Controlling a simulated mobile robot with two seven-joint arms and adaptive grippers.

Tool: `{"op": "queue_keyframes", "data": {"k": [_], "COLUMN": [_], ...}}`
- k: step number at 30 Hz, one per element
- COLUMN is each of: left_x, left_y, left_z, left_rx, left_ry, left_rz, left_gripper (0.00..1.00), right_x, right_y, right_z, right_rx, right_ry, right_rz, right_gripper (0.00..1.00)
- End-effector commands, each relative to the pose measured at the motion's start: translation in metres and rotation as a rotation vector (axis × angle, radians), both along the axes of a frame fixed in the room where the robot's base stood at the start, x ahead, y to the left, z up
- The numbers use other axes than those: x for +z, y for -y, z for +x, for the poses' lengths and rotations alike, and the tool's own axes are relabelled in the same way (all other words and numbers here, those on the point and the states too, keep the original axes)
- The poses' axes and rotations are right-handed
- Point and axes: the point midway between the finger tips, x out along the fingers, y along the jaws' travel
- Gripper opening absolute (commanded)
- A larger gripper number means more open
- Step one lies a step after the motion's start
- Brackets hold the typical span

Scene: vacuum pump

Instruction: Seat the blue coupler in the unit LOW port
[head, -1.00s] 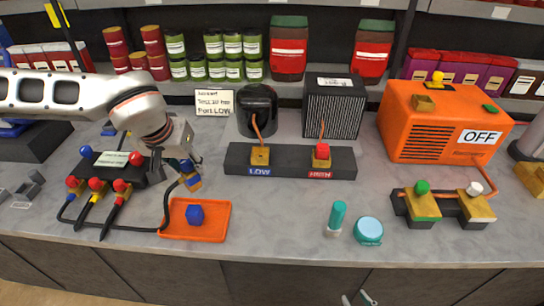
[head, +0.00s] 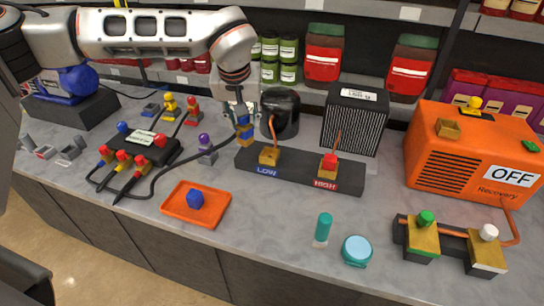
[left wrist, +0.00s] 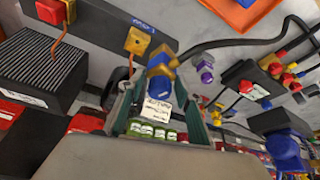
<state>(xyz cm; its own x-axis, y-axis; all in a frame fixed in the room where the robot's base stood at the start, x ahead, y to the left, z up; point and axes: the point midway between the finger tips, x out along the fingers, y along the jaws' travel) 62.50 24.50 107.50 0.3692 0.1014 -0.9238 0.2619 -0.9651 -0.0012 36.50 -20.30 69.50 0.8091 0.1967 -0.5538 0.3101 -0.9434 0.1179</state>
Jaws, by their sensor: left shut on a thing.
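My left gripper (head: 243,115) is shut on the blue coupler, a blue-and-brass fitting (head: 245,134) on a black hose. It also shows between the fingers in the left wrist view (left wrist: 160,72). The coupler hangs just left of and behind the LOW port (head: 269,156), apart from it in the head view. The LOW port is an uncapped brass block on a dark bar with a blue label; in the left wrist view it (left wrist: 138,40) lies left of the coupler. The HIGH port (head: 328,167) wears a red cap. My right gripper is out of view.
The gauge manifold (head: 150,147) with several hoses is at left, beside a purple-topped fitting (head: 206,146). An orange tray (head: 172,207) holds a blue cap (head: 195,200). A black cylinder (head: 283,115) and finned block stand behind the ports. A teal bottle (head: 323,229) stands in front.

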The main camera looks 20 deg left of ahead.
Motion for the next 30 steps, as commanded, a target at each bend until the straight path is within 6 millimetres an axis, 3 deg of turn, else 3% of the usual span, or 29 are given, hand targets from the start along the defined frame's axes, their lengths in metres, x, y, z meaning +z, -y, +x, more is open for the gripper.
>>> {"op": "queue_keyframes", "data": {"k": [1,6,10,14,19,30], "left_x": [0.021,0.071,0.097,0.11,0.092,0.003], "left_y": [0.007,0.026,0.04,0.048,0.05,0.05], "left_z": [0.017,0.047,0.057,0.059,0.06,0.059], "left_rx": [0.053,0.219,0.306,0.353,0.366,0.366], "left_ry": [0.006,0.005,0.003,0.002,-0.004,-0.005], "left_rz": [0.0,0.002,0.003,0.004,0.005,0.004], "left_gripper": [0.06,0.06,0.06,0.06,0.06,0.06], "right_x": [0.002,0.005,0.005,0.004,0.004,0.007], "right_y": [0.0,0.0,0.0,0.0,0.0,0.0], "right_z": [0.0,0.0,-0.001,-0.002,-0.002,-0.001], "right_rx": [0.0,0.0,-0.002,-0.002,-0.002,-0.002], "right_ry": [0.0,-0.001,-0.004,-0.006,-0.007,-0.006], "right_rz": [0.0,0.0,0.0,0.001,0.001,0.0], "right_gripper": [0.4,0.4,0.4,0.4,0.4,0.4]}}
